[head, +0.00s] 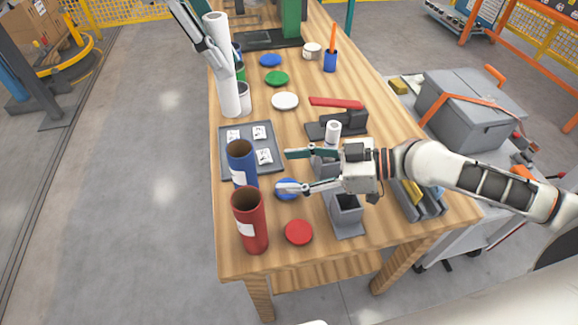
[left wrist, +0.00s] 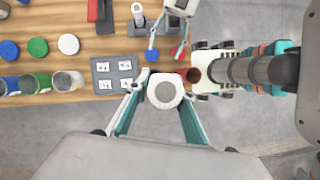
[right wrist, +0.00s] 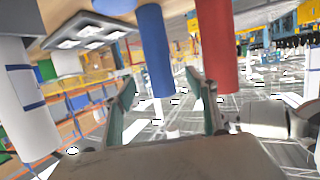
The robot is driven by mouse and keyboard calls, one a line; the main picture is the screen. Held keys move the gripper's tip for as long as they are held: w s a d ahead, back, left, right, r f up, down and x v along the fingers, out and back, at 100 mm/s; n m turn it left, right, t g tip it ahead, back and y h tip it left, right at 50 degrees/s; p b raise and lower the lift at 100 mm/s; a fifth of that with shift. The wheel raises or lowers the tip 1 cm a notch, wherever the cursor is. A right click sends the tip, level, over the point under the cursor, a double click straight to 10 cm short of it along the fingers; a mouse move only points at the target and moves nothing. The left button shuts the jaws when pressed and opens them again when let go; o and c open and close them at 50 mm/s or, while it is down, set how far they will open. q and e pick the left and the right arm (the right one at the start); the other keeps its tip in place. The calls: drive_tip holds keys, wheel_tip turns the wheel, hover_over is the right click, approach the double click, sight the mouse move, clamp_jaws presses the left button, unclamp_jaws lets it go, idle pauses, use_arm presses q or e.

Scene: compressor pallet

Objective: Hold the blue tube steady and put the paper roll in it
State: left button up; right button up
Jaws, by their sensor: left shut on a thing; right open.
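The paper roll (head: 229,95) is long, white and upright. My left gripper (head: 222,66) is shut on it, and its end shows between the fingers in the left wrist view (left wrist: 165,91). The blue tube (head: 243,166) stands upright at the front corner of the grey tray, its open top facing up. The roll is apart from it, farther back in the head view. My right gripper (head: 282,170) is open and empty, its fingers pointing at the blue tube from the right. In the right wrist view the blue tube (right wrist: 154,50) appears between and beyond the fingers. The roll hides it in the left wrist view.
A red tube (head: 250,220) stands close in front of the blue tube. The grey tray (head: 274,171) holds several white packets. Coloured lids, such as the red lid (head: 299,232), lie on the wooden table.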

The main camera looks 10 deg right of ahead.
sight(255, 171)
drive_tip(key=x, duration=1.2)
drive_tip(key=shift+w+d+r, duration=0.1)
drive_tip(key=shift+w, duration=0.15)
drive_tip(key=c, duration=1.2)
